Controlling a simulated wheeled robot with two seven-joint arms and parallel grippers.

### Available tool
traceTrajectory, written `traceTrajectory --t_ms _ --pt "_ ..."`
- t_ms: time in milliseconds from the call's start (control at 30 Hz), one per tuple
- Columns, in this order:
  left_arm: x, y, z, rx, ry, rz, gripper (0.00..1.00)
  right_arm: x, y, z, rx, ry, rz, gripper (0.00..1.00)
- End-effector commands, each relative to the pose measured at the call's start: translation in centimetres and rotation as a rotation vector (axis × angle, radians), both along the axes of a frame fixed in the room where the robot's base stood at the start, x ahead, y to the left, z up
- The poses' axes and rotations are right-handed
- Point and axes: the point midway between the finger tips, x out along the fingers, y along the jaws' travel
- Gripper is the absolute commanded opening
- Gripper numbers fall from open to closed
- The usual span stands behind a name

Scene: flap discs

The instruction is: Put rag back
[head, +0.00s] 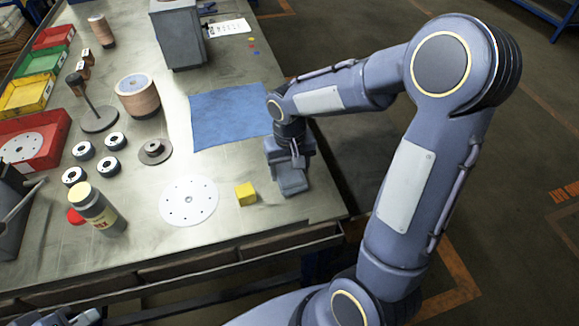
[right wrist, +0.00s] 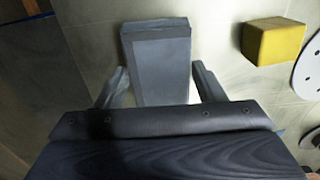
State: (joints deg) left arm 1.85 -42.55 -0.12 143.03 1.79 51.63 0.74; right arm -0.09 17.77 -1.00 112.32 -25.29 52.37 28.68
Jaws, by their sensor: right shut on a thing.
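A grey-blue, flat, rectangular block (head: 291,184) is at the table's right edge in the head view. It may be the folded rag; I cannot be sure. In the right wrist view the block (right wrist: 160,65) lies lengthwise between the fingers of my right gripper (right wrist: 160,85), which is shut on it. My right gripper (head: 290,162) points down over the block in the head view. A flat blue cloth (head: 228,115) lies spread on the table just behind and left of it. My left gripper (head: 75,317) shows only partly at the bottom left edge; its fingers are unclear.
A yellow cube (head: 245,194) and a white perforated disc (head: 188,201) lie left of the right gripper. A bottle (head: 96,207), several small dark rings, a brown cylinder (head: 137,97) and coloured bins (head: 37,62) fill the left. A grey box (head: 177,35) stands behind the cloth.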

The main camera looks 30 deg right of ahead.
Motion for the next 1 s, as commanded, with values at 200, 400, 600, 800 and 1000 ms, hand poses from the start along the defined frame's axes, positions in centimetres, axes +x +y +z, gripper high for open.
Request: traceTrajectory --t_ms 200,400,600,800,1000 --pt "0.0 0.0 -0.2 0.000 0.000 0.000 0.00 0.0 0.0 -0.2 0.000 0.000 0.000 0.81" --pt "0.0 0.0 -0.2 0.000 0.000 0.000 0.00 0.0 0.0 -0.2 0.000 0.000 0.000 0.85" --pt "0.0 0.0 0.4 0.000 0.000 0.000 0.00 0.0 0.0 0.5 0.000 -0.001 0.000 0.85" --pt "0.0 0.0 0.3 0.000 0.000 0.000 0.00 0.1 0.0 3.9 0.001 -0.008 0.000 0.85" --pt "0.0 0.0 0.6 0.000 0.000 0.000 0.00 0.1 0.0 8.3 0.001 -0.005 0.000 0.85"
